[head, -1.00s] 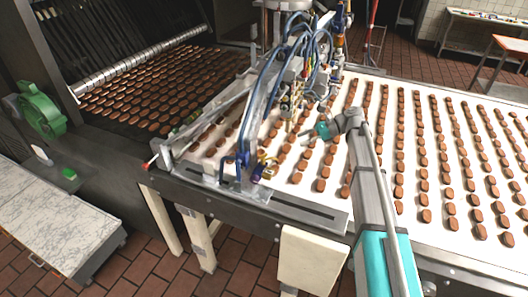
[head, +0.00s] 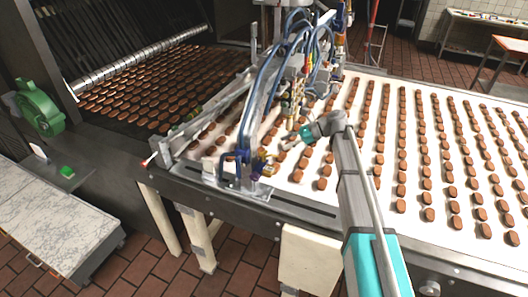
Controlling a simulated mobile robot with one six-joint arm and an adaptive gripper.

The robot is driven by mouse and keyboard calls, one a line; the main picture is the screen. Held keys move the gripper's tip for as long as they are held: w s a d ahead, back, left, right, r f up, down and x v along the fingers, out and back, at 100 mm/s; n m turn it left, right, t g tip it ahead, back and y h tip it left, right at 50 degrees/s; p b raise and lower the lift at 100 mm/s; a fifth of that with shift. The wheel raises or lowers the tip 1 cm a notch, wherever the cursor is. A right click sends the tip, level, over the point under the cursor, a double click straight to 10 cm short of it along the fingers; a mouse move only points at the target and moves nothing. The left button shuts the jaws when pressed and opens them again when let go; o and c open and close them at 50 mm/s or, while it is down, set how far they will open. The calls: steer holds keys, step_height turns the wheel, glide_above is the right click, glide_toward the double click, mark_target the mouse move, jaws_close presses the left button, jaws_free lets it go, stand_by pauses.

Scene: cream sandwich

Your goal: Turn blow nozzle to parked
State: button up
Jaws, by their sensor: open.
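The depositing machine (head: 290,68), with blue hoses and brass nozzles, stands across the white belt (head: 350,170). A small brass-yellow fitting with a purple part (head: 262,168) sits at its near end, beside a blue bracket. It may be the blow nozzle, but it is too small to tell its setting. My gripper (head: 287,143) is at the end of my teal wrist, over the belt just right of and beyond that fitting. It is open, with no object seen between its fingers. It appears apart from the fitting, though the fingertips are small and blurred.
Rows of brown biscuits (head: 427,198) cover the belt to the right of my arm. The machine's hoses and frame crowd the space left of and behind my gripper. A green motor housing (head: 38,106) and a marble-topped table (head: 50,215) are at the left.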

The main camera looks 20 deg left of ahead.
steer(key=b+x, duration=0.2)
steer(key=x, duration=0.5)
steer(key=shift+s+a, duration=0.1)
